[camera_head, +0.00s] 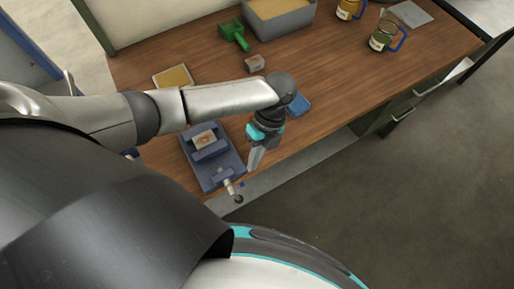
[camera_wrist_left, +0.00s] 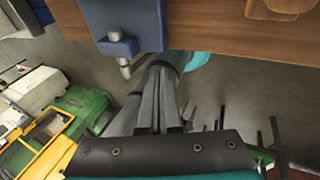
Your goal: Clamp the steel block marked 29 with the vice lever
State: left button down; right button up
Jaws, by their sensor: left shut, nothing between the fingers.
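A blue vice (camera_head: 226,170) sits at the front edge of the wooden bench, left of my left gripper. A block with a brownish top (camera_head: 204,138) lies between its jaws; its number is too small to read. The vice lever (camera_head: 229,187) sticks out at the near end, with a dark knob. My left gripper (camera_head: 252,167) is shut and empty, pointing down just right of the vice, apart from the lever. The left wrist view shows the shut fingers (camera_wrist_left: 160,95) below the blue vice (camera_wrist_left: 146,22) and its metal lever (camera_wrist_left: 122,63). My right gripper is out of view.
Another small block (camera_head: 255,64) lies further back on the bench. Around it are a yellow-topped tray (camera_head: 173,77), a green tool (camera_head: 235,33), a grey bin (camera_head: 280,24), two jars (camera_head: 382,38) and a blue pad (camera_head: 298,104). The floor in front of the bench is clear.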

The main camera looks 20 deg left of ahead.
pick_arm(q)
jog(key=shift+v, duration=1.55)
